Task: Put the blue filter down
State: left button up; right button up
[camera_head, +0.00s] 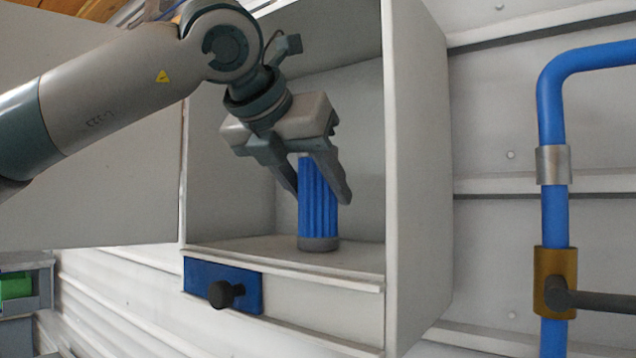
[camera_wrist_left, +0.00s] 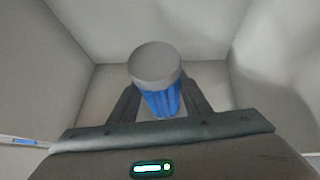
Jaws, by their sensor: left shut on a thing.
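The blue filter (camera_head: 318,215) is a ribbed blue cylinder with a grey end. It stands upright inside the open grey cabinet (camera_head: 418,180), its lower end at the cabinet floor; it appears to touch, though I cannot be sure. My left gripper (camera_head: 321,194) reaches in from the upper left and is shut on the filter, one finger on each side. The filter's top is partly hidden by the gripper. My right gripper is not in view.
The cabinet's door (camera_head: 90,150) stands open at the left. A blue plate with a black knob (camera_head: 222,294) is on the cabinet's front below the opening. A blue pipe (camera_head: 553,205) with a brass valve (camera_head: 555,282) runs at the right. Bare cabinet floor lies around the filter.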

pick_arm(q)
jog(key=shift+d, duration=0.1)
jog(key=shift+f+b, duration=0.2)
jog(key=shift+b, duration=0.1)
jog(key=o, duration=1.1)
jog(key=shift+r, duration=0.15)
jog(key=shift+r+p, duration=0.15)
jog(key=shift+p, duration=0.2)
jog(key=shift+b+v, duration=2.6)
jog(key=shift+v, duration=3.45)
